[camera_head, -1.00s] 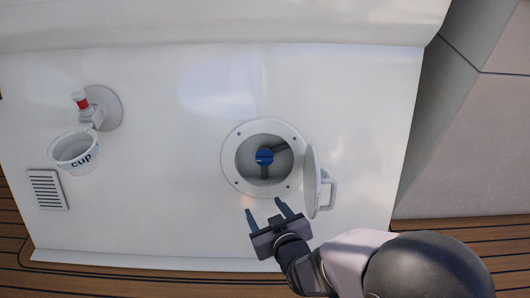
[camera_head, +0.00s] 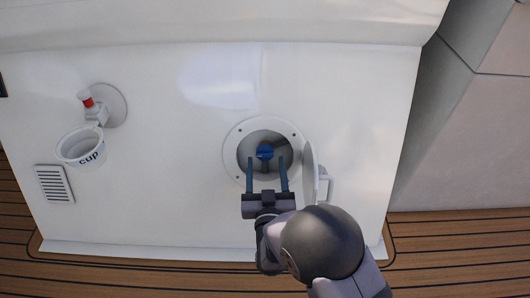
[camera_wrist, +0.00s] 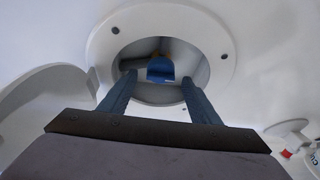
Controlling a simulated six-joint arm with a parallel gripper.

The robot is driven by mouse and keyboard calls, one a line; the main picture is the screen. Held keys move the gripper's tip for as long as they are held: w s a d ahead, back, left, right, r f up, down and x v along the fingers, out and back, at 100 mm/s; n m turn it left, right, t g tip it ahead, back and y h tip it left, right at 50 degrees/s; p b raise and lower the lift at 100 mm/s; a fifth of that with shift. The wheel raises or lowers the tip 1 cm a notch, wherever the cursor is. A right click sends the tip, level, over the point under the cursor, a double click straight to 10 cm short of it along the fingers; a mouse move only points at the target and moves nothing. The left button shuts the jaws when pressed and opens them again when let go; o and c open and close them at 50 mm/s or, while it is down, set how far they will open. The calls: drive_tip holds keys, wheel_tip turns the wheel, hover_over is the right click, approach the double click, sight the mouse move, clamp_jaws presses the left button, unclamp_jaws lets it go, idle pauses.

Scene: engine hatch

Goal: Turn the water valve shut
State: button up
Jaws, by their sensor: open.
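The blue water valve handle (camera_head: 265,152) sits inside a round recessed hatch in the white panel. In the wrist view the blue handle (camera_wrist: 160,70) shows between my fingers, farther in, with a brass-coloured part behind it. My gripper (camera_head: 266,160) is open and empty. Its fingertips are at the lower part of the hatch opening, one on each side below the handle. I see no contact with the handle. The hatch ring (camera_head: 232,137) is clear around the top. The hatch door (camera_head: 310,170) stands open on the right, partly hidden by my arm.
The open door's handle (camera_head: 325,186) juts out close to my arm's right.

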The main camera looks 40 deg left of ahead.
sight(265, 157)
drive_tip(key=b+x, duration=0.2)
drive_tip(key=x, duration=0.2)
drive_tip(key=shift+w+a+f, duration=0.1)
drive_tip(key=shift+f, duration=0.05)
drive_tip(key=shift+w+a+b, duration=0.3)
drive_tip(key=shift+w+a, duration=0.1)
drive_tip(key=shift+a, duration=0.1)
drive_tip(key=shift+c, duration=0.6)
drive_tip(key=c, duration=0.9)
